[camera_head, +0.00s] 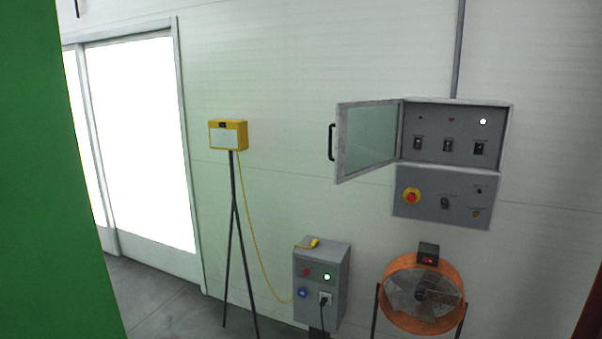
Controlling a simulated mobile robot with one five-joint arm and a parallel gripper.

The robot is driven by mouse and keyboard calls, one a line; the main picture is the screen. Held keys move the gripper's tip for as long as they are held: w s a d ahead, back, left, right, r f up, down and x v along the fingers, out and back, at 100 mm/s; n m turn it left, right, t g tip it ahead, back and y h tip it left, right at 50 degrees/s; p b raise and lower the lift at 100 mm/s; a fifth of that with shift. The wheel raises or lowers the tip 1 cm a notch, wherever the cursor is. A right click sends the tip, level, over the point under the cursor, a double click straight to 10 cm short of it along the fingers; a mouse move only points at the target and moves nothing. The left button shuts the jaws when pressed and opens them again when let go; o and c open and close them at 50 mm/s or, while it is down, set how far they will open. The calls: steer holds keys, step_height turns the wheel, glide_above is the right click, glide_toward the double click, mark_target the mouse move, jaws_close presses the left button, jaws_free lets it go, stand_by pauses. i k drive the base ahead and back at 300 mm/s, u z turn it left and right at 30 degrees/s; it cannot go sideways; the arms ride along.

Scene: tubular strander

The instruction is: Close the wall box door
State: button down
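The grey wall box (456,117) hangs on the white wall at the right. Its door (370,140) stands wide open, swung out to the left on the hinge at the box's left edge. The door has a pale frame and a greenish see-through pane. A black handle (332,142) sits on the door's free left edge. My gripper is not in view.
Below the box is a grey panel (421,180) with a red and yellow emergency button. An orange fan (448,275) and a grey socket box (334,270) stand beneath. A yellow box on a tripod (228,135) trails a yellow cable. A green surface (50,190) blocks the left.

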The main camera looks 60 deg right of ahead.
mark_target(340, 160)
steer(key=z, duration=0.05)
steer(key=i, duration=1)
steer(key=u, duration=0.1)
